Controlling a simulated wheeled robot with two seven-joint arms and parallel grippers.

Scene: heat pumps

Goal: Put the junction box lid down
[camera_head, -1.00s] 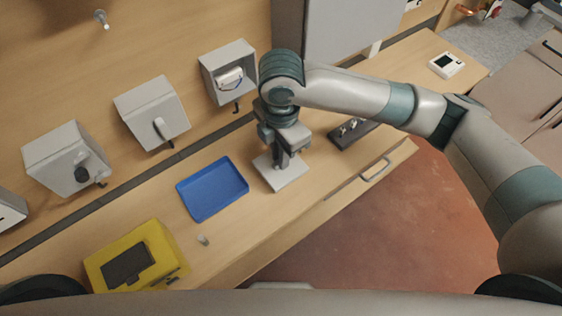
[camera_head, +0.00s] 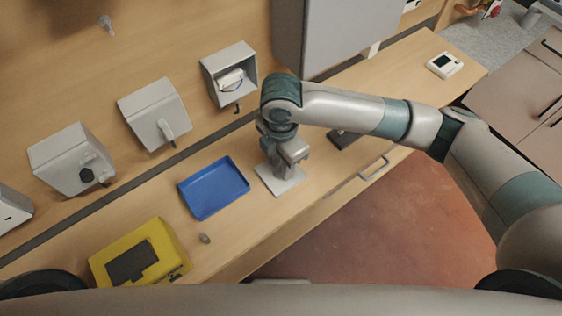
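The junction box lid (camera_head: 270,185) is a flat light grey plate just right of the blue tray, level and at or very near the worktop; I cannot tell whether it touches. My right gripper (camera_head: 283,172) points down over the middle of the lid and appears shut on its grip, though the fingertips are partly hidden by the hand. The open junction box (camera_head: 208,82) on the wall shows a white part and a blue wire inside. My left gripper is not in view.
A blue tray (camera_head: 214,189) lies left of the lid. A yellow case (camera_head: 165,245) and a small grey piece (camera_head: 205,238) are nearer. Closed grey boxes (camera_head: 153,112) line the wall. A dark holder (camera_head: 343,138) lies behind my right arm; a white meter (camera_head: 444,65) is farther right.

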